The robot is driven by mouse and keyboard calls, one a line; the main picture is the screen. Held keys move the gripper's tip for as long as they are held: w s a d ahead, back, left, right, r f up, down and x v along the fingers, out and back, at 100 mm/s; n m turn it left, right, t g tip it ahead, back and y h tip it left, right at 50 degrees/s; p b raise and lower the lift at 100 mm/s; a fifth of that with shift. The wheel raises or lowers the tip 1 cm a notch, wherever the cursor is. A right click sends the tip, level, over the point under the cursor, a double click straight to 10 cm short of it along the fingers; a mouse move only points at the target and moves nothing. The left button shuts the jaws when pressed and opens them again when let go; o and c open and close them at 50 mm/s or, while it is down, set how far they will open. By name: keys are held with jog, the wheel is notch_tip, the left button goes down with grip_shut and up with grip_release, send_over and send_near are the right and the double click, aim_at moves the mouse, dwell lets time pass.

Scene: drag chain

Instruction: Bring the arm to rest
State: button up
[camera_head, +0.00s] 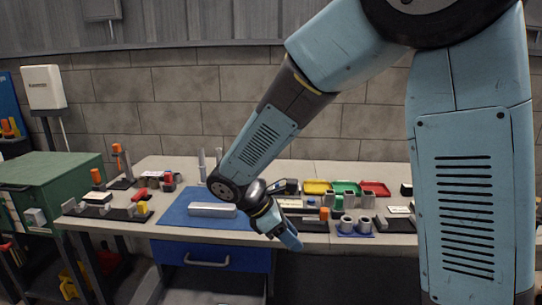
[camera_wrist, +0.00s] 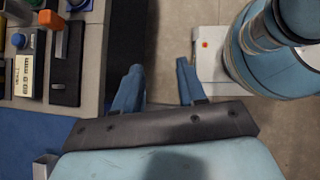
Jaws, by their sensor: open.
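My gripper (camera_head: 290,238) hangs at the front edge of the workbench (camera_head: 175,237) in the head view, pointing down and to the right. In the wrist view my gripper (camera_wrist: 158,80) shows two blue fingers spread apart with nothing between them. Below the fingers there is the bench's front side and the floor. My arm is bent, reaching from the upper right down to the bench's front edge.
A blue mat (camera_head: 180,215) with a grey metal bar (camera_head: 212,210) lies left of my gripper. Red, green and yellow trays (camera_head: 345,187) stand at the back. Grey cups (camera_head: 364,225) stand near the front edge to the right. A green cabinet (camera_head: 50,175) is at the left.

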jog(key=s+d+r+m+t+y, duration=0.2)
jog(key=s+d+r+m, duration=0.4)
jog(key=d+m, duration=0.3)
jog(key=s+d+r+m+t+y, duration=0.2)
jog(key=s+d+r+m+y, duration=0.3)
jog(key=d+r+m, duration=0.4)
jog(key=shift+s+d+m+t+y, duration=0.3)
jog(key=shift+s+d+m+t, duration=0.25)
jog(key=shift+m, duration=0.25)
jog(key=shift+a, duration=0.15)
